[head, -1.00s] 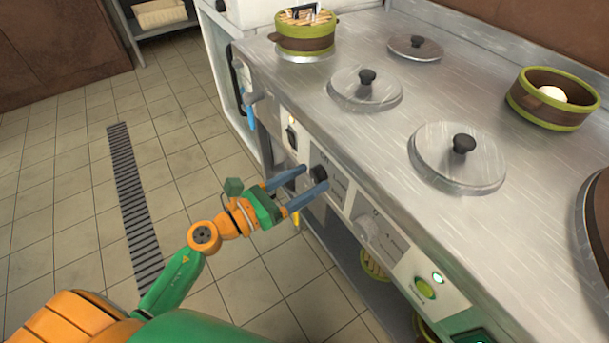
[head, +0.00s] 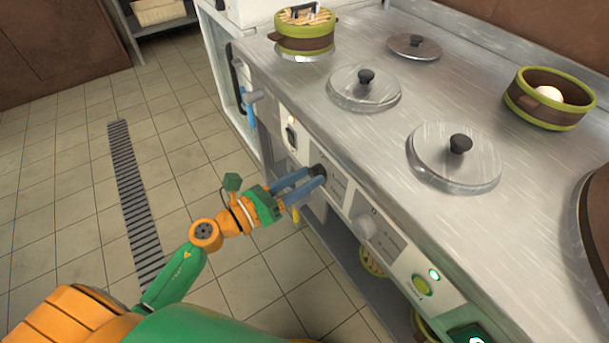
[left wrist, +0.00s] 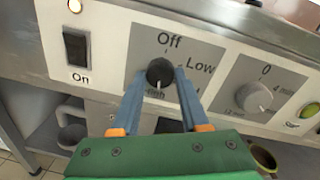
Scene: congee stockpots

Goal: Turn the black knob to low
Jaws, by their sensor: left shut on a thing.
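The black knob (head: 319,170) sits on the front panel of the steel counter. In the left wrist view the knob (left wrist: 160,71) has "Off" printed above it, "Low" to its right and a partly hidden label below. A pale mark on the knob's lower side points down, towards that lower label. My left gripper (head: 314,176) is shut on the knob, with one blue finger on each side of it; the grip also shows in the left wrist view (left wrist: 160,78). My right gripper is not in view.
A black rocker switch (left wrist: 76,47) marked "On" is to the left. The tiled floor (head: 70,200) is clear.

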